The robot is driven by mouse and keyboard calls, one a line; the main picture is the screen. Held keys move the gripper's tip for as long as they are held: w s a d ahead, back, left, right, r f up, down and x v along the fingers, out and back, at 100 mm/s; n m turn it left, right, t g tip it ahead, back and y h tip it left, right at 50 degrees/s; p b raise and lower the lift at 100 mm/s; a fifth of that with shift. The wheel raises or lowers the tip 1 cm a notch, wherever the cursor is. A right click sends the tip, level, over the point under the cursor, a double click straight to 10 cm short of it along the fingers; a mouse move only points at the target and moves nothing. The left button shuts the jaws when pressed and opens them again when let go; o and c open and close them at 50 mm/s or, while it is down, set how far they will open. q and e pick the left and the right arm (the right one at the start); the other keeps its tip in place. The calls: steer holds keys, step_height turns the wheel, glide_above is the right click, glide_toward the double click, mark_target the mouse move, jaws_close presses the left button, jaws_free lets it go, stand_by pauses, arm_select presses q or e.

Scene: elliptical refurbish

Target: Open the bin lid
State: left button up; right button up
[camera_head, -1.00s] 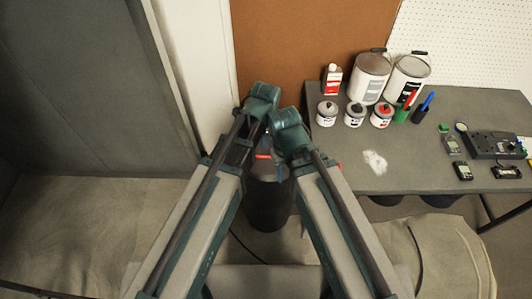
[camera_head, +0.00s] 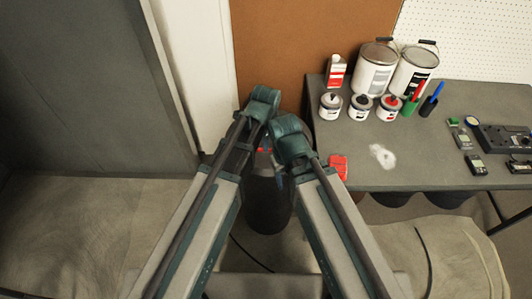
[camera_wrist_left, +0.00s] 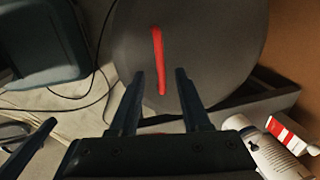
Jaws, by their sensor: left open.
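The dark round bin (camera_head: 268,205) stands on the floor beside the workbench, partly hidden behind my two forearms. Its grey round lid (camera_wrist_left: 215,45) fills the upper middle of the left wrist view, with a long red strip (camera_wrist_left: 157,48) across it. The lid looks closed. My left gripper (camera_wrist_left: 160,74) is open, its two fingers on either side of the near end of the red strip; I cannot tell whether they touch the lid.
The grey workbench (camera_head: 440,165) right of the bin holds paint cans (camera_head: 376,68), small jars, a red item (camera_head: 338,167) near its left edge and several small devices. A brown board (camera_head: 300,50) stands behind. A grey cabinet panel (camera_head: 90,80) is at left.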

arm_select(q)
steer(key=f+b, duration=0.2)
steer(key=w+f+b, duration=0.1)
steer(key=f, duration=0.2)
steer(key=shift+b, duration=0.4)
steer(key=shift+r, duration=0.1)
jaws_close()
stand_by(0.9)
